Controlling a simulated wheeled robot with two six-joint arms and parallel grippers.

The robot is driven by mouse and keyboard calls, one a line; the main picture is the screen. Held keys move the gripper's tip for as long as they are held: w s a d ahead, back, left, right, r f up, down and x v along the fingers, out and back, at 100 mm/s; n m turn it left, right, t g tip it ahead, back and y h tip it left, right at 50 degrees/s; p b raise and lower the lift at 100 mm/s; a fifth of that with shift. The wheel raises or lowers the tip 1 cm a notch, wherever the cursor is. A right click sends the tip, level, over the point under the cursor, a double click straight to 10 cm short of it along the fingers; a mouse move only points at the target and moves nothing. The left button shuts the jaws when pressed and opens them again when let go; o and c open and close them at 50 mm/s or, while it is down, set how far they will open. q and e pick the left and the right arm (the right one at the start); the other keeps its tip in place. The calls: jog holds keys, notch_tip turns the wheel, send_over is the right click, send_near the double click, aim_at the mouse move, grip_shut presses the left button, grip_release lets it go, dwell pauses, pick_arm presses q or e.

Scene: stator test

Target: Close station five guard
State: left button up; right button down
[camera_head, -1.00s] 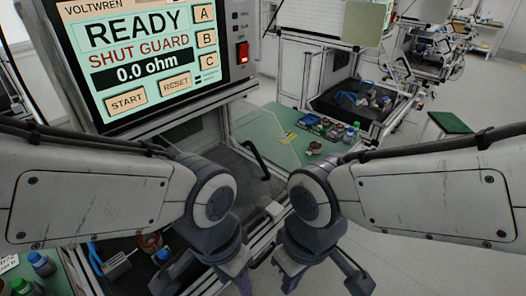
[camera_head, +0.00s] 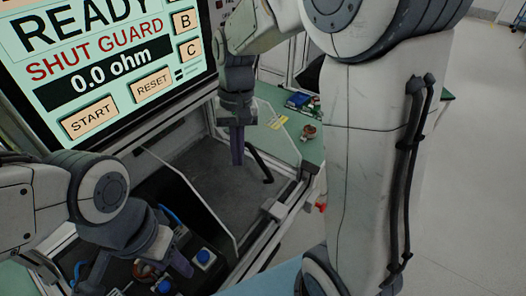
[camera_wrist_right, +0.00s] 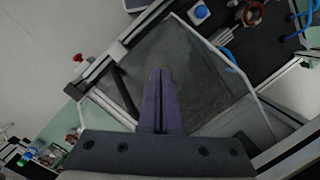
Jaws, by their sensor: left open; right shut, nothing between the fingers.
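The guard looks like a clear panel with a pale edge (camera_head: 226,222), in front of a dark recess under the screen; whether it is fully open is unclear. It also shows in the right wrist view (camera_wrist_right: 238,72). A black bar handle (camera_head: 261,165) stands at the recess's right side and shows left of my fingers in the wrist view (camera_wrist_right: 125,92). My right gripper (camera_head: 237,160) points down, shut and empty, just left of the handle and apart from it. Its purple fingers are together in the wrist view (camera_wrist_right: 161,78). My left gripper (camera_head: 172,262) is low at left, open, its fingertips partly hidden.
The screen (camera_head: 105,70) reads "SHUT GUARD" and "0.0 ohm". A blue-button box (camera_head: 203,259) and a copper-coloured part sit near my left gripper. A green bench top (camera_head: 285,125) with small parts lies right of the recess. My right arm blocks much of the right side.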

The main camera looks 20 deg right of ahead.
jog(key=w+d+f+m+y, duration=0.1)
jog(key=w+d+m, duration=0.25)
jog(key=d, duration=0.45)
jog(key=w+d+f+m+y, duration=0.1)
jog(key=w+d+m, duration=0.25)
jog(key=d, duration=0.55)
jog(key=shift+g, duration=0.3)
jog(key=p+x, duration=0.1)
jog(key=x, duration=0.2)
jog(key=p+x, duration=0.1)
jog(key=x, duration=0.2)
jog(key=s+p+x, duration=0.1)
jog(key=x, duration=0.3)
jog(key=shift+a+r, duration=0.15)
jog(key=s+a+p, duration=0.1)
jog(key=s+a, duration=0.1)
jog(key=shift+a+h+p, duration=0.3)
jog(key=shift+p, duration=0.05)
jog(key=shift+s+a, duration=0.15)
jog(key=shift+a, duration=0.05)
jog(key=shift+a, duration=0.1)
